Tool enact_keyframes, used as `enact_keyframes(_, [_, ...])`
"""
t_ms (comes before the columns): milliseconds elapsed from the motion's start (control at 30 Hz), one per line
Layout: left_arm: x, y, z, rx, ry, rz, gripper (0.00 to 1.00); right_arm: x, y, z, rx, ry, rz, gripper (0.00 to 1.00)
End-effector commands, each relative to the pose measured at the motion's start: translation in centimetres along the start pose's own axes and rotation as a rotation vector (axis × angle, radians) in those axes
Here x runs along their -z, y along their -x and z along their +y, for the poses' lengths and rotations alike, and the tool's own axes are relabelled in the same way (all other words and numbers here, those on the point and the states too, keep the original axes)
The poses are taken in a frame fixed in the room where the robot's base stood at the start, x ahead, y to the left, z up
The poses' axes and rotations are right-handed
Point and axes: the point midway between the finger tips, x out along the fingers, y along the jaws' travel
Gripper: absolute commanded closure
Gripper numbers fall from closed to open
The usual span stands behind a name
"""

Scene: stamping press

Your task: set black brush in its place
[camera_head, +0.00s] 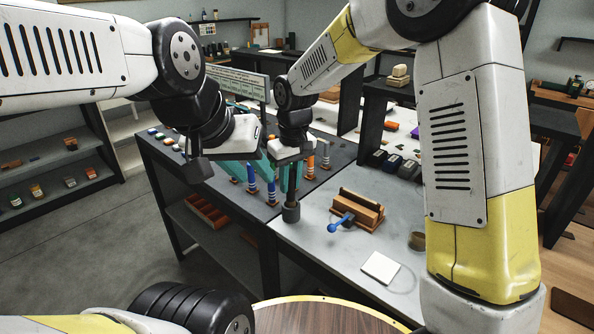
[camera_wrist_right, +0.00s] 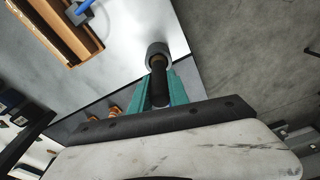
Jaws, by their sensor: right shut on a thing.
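My right gripper (camera_head: 290,180) is shut on the black brush, with its teal fingers on either side of the dark handle. The brush points down, and its grey round end (camera_head: 291,212) shows near the front edge of the table. In the right wrist view the black handle (camera_wrist_right: 159,85) sits between the teal fingers, with the grey end (camera_wrist_right: 157,52) beyond them. A wooden holder (camera_head: 368,212) stands to the right of the brush, with a blue-handled tool (camera_head: 340,222) at its front. My left gripper (camera_head: 236,160) hangs left of the right one; its opening is unclear.
Blue and orange striped upright pieces (camera_head: 251,180) stand on the dark table section beside my grippers. Dark blocks (camera_head: 393,163) line the back.

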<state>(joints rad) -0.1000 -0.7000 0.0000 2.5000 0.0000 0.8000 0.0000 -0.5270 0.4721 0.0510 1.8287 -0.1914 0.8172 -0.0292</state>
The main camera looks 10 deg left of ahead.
Motion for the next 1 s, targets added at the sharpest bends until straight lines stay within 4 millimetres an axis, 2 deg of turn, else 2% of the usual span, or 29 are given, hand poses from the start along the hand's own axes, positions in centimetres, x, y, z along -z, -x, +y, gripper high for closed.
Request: enact_keyframes(1000, [0.0,0.0,0.0,0.000,0.000,0.000,0.64,-0.4,-2.9,0.0,0.000,0.000,0.000,1.00])
